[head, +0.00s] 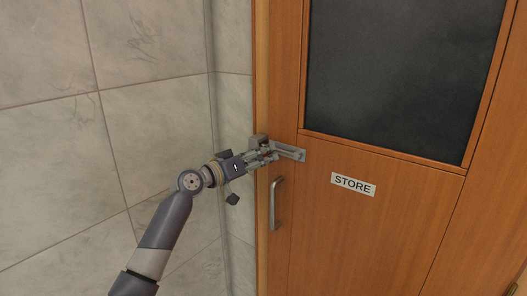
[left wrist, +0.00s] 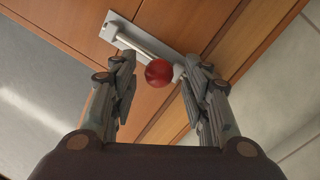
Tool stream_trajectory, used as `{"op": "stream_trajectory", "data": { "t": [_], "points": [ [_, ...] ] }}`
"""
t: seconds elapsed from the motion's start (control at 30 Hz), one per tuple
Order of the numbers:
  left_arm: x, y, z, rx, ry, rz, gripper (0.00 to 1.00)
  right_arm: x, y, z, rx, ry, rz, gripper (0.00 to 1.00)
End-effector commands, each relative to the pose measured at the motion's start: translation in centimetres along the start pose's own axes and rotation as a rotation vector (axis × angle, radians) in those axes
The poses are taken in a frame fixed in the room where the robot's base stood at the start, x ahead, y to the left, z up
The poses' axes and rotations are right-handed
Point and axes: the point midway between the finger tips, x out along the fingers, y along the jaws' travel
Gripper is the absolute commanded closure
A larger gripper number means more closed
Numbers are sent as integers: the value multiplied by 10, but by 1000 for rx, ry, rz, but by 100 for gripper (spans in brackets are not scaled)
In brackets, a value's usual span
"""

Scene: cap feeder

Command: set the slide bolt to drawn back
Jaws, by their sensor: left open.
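The slide bolt (head: 290,152) is a grey metal plate on the wooden door, near its left edge above the handle. In the left wrist view the bolt plate (left wrist: 119,27) shows with a light rod and a red ball knob (left wrist: 159,72). My left gripper (head: 268,155) is open at the bolt. In the left wrist view its two fingers (left wrist: 158,84) stand on either side of the red knob, with gaps visible. The knob is hard to make out in the head view, partly behind the fingers. My right gripper is not in view.
The wooden door (head: 400,215) has a dark glass pane (head: 395,75) and a STORE sign (head: 353,184). A metal pull handle (head: 275,203) sits just below the bolt. A tiled wall (head: 60,160) stands at the left.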

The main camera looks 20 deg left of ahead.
Motion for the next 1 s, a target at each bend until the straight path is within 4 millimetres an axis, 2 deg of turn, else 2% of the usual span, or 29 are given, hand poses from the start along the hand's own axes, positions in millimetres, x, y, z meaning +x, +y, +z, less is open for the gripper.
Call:
{"op": "stream_trajectory", "data": {
  "t": [0.07, 0.17, 0.4, 0.47, 0.6, 0.77, 1.0],
  "points": [
    [5, 1, -1, -1, 0, 1, 57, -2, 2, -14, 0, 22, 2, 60],
    [8, 0, 0, 0, 0, 0, 57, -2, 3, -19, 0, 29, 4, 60],
    [9, 0, 0, 1, 0, 0, 57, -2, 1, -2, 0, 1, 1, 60],
    [9, 0, 0, 1, 0, 0, 68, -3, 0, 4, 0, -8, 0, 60],
    [9, 0, 0, 0, 0, 0, 100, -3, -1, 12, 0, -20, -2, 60],
    [9, 1, 1, 1, 0, 0, 100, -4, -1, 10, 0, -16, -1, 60],
    [14, 31, 15, 0, -3, 1, 100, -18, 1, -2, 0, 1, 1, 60]
  ]
}}
